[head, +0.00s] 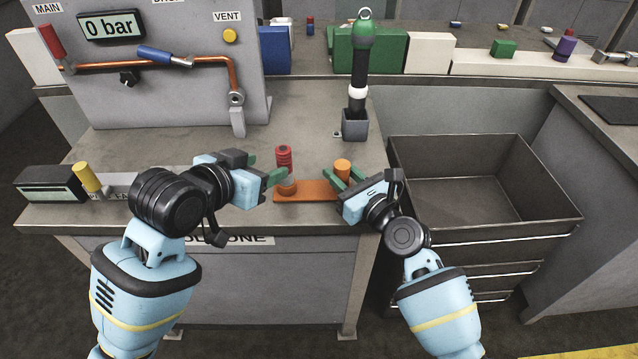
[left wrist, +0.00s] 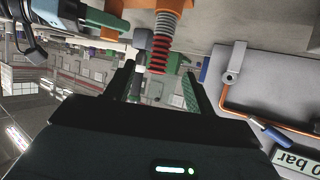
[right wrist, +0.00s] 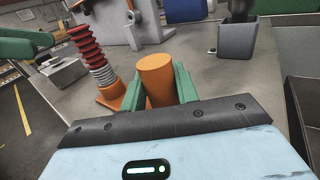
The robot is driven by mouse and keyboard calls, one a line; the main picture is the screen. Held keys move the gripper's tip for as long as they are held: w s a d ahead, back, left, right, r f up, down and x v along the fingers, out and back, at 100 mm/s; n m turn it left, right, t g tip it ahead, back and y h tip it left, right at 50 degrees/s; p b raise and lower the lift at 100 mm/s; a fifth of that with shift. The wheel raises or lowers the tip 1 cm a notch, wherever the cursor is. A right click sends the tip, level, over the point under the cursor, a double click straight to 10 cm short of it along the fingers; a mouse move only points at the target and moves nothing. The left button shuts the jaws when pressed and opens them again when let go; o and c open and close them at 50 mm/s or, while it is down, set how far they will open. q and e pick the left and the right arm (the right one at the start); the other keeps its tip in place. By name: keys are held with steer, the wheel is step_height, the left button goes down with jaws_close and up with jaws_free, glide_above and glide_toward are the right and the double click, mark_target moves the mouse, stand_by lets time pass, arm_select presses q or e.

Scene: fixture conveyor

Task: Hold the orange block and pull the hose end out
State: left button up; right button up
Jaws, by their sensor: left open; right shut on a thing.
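An orange plate (head: 310,191) lies at the front of the table. The orange block (head: 342,168), a round upright post, stands at its right end. My right gripper (head: 343,179) is shut on this block; its green fingers flank the post in the right wrist view (right wrist: 158,92). The red ribbed hose end (head: 284,156) stands upright at the plate's left end, in a grey-ringed orange socket (head: 287,185). My left gripper (head: 274,174) is open beside the hose; in the left wrist view the hose (left wrist: 158,50) shows between its fingers. Contact cannot be told.
A gauge panel (head: 165,95) reading 0 bar stands at the back left. A black tool with a green top (head: 361,75) stands in a grey holder (head: 355,125) behind. A yellow-handled valve (head: 86,177) is at left. An open grey bin (head: 480,185) is at right.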

mark_target(278, 153)
arm_select(q)
steer(key=shift+x, duration=3.55)
arm_select(e)
steer(key=shift+f, duration=0.35)
arm_select(q)
jaws_close()
steer(key=shift+r, duration=1.05)
arm_select(e)
steer(key=shift+s, duration=0.1)
arm_select(q)
steer(key=shift+r, duration=2.7)
arm_select(e)
steer(key=o, duration=1.2)
steer(key=shift+r, duration=0.2)
